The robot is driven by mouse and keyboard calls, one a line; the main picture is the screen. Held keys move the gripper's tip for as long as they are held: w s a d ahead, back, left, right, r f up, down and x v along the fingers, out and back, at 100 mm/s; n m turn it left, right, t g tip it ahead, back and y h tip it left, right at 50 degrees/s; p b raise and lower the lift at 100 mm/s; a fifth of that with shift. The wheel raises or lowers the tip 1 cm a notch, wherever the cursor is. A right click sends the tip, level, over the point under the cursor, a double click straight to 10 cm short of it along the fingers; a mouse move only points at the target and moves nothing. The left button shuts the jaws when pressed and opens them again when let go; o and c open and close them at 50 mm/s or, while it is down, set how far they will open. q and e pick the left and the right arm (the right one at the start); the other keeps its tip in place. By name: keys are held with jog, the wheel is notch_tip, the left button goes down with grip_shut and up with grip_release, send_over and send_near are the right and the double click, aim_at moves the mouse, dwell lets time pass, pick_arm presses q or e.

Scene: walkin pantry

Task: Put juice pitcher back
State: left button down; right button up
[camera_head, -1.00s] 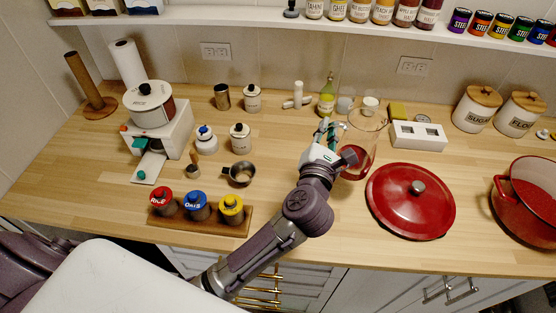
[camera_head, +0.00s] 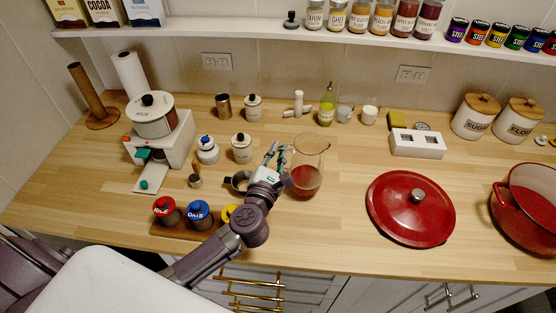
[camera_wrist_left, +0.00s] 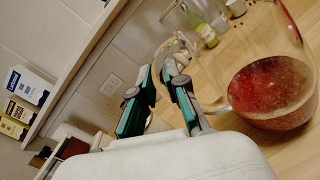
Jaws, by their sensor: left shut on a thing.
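The juice pitcher (camera_head: 307,176) is clear glass with red juice in its bottom part. It looks upright, over the counter in the middle of the head view; I cannot tell whether its base touches the wood. It also shows at the right of the left wrist view (camera_wrist_left: 270,92). My left gripper (camera_head: 277,157) is at the pitcher's left side, shut on its glass handle. The teal-lined fingers (camera_wrist_left: 158,84) are close around the handle in the wrist view. My right gripper is not in view.
The wooden counter (camera_head: 335,220) is clear in front of the pitcher. A red lid (camera_head: 400,207) and red pot (camera_head: 530,205) stand to the right. A green bottle (camera_head: 327,106) stands behind.

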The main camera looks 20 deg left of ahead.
pick_arm(q)
notch_tip(320, 180, down, 3)
jog(key=shift+r, duration=0.1)
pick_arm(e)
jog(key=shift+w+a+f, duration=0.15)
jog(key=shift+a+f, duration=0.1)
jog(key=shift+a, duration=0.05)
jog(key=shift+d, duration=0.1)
pick_arm(q)
jog(key=shift+b, duration=0.35)
jog(key=c, duration=1.2)
grip_release()
jog(key=shift+f, duration=0.2)
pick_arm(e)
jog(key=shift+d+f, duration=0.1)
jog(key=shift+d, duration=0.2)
pick_arm(q)
jog(key=shift+r, duration=0.1)
